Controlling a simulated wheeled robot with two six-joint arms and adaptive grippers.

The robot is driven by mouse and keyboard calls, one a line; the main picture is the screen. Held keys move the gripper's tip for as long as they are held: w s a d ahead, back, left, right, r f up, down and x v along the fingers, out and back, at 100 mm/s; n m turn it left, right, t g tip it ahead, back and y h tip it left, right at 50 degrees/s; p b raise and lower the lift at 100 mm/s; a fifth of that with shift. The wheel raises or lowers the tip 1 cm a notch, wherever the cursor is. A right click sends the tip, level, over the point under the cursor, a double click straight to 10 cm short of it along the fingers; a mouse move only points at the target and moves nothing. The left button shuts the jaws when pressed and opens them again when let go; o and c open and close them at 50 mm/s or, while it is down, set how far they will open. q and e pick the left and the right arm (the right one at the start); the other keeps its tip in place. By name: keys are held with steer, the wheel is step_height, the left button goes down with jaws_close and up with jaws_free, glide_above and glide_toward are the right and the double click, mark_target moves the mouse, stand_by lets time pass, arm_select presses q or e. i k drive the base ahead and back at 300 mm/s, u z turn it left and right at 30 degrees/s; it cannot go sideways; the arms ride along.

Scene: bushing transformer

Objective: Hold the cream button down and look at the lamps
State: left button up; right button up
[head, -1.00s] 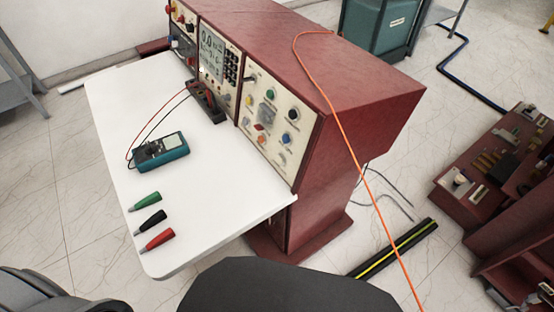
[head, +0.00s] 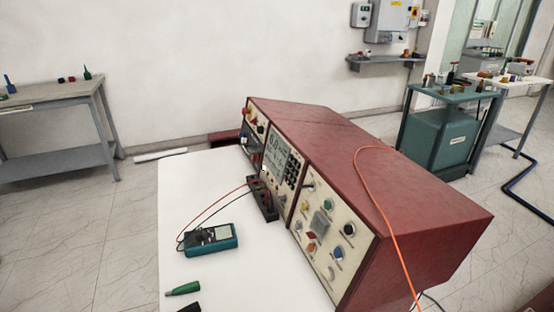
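The red console has a cream front panel (head: 318,262) with several small round coloured parts. I see a green one (head: 328,204), a black one (head: 349,230), a blue one (head: 337,254), a red one (head: 311,236) and a yellow one (head: 305,204). A grey square part (head: 320,222) sits among them. A pale round part shows low on the panel, but I cannot tell whether it is the cream button. Which parts are lamps, and whether any is lit, is too small to tell. Neither gripper is in view.
A white tabletop (head: 185,180) carries a teal multimeter (head: 211,239) with red and black leads, and a green plug (head: 183,289). An orange cable (head: 382,190) lies over the console (head: 400,170). A grey bench (head: 60,110) stands left, a teal cabinet (head: 440,135) behind right. Floor at left is clear.

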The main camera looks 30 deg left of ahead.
mark_target(327, 272)
steer(key=u, duration=1.1)
steer(key=k, duration=1)
steer(key=z, duration=1.35)
